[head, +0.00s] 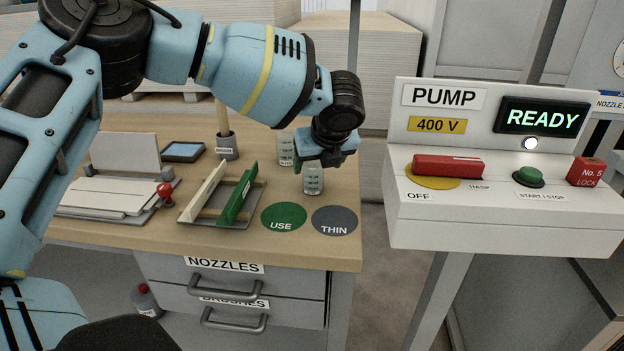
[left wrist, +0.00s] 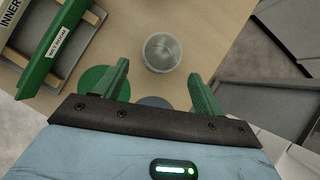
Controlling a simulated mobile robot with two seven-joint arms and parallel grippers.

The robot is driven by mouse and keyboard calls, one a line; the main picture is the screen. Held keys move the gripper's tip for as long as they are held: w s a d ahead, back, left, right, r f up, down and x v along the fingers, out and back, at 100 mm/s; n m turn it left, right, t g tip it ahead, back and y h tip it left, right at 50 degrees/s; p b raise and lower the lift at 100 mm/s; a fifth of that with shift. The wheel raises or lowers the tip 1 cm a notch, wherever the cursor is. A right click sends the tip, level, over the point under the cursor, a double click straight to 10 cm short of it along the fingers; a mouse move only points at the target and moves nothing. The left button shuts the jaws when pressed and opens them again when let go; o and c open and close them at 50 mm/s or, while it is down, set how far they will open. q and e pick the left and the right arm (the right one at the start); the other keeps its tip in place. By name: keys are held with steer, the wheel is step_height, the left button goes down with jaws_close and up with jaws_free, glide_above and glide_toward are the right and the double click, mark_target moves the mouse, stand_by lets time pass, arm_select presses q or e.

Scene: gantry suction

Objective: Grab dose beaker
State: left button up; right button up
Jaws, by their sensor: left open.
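A small clear beaker (head: 313,181) with pale markings stands upright on the wooden bench, just behind the green USE disc (head: 283,217) and the grey THIN disc (head: 334,220). In the left wrist view the same kind of clear, empty-looking beaker (left wrist: 162,52) shows from above, ahead of the fingertips and between their lines. A second clear marked vessel (head: 286,150) stands behind it, partly by my gripper. My left gripper (head: 322,160) is open just above the near beaker. Its green fingers (left wrist: 160,74) hold nothing. My right gripper is not in view.
A rack (head: 220,222) with a cream bar and a green bar lies left of the discs. Further left are a red-knobbed tool (head: 165,194) and a tray of pale boards (head: 105,195). A dark brush cup (head: 226,146) stands behind. The pump panel (head: 490,225) is at right.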

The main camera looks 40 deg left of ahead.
mark_target(313, 176)
arm_select(q)
steer(key=shift+x, duration=3.9)
steer(key=shift+w+a+r, duration=0.1)
steer(key=shift+w, duration=0.05)
steer(key=c, duration=1.1)
